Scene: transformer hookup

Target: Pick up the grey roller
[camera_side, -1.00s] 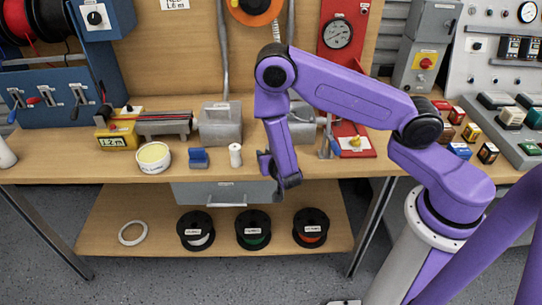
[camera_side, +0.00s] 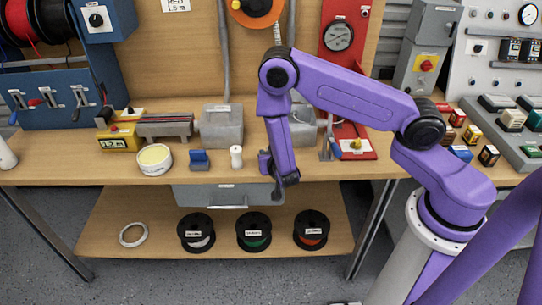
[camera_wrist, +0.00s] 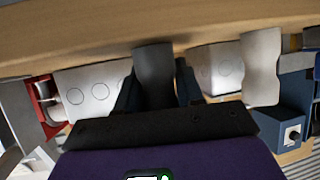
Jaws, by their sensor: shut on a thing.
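The grey roller (camera_wrist: 153,72) shows in the wrist view as a dark grey upright shape between my two fingers. My gripper (camera_wrist: 155,90) is shut on it, with a dark finger on each side. In the side view my gripper (camera_side: 284,187) points down just in front of the bench's front edge, above the lower shelf. From there the roller cannot be told apart from the dark fingers.
On the bench (camera_side: 60,170) stand a white roll (camera_side: 236,157), a blue block (camera_side: 199,160), a round tub (camera_side: 154,160) and a grey box (camera_side: 221,126). A grey drawer (camera_side: 225,194) hangs under the bench. Several black spools (camera_side: 253,232) stand on the lower shelf.

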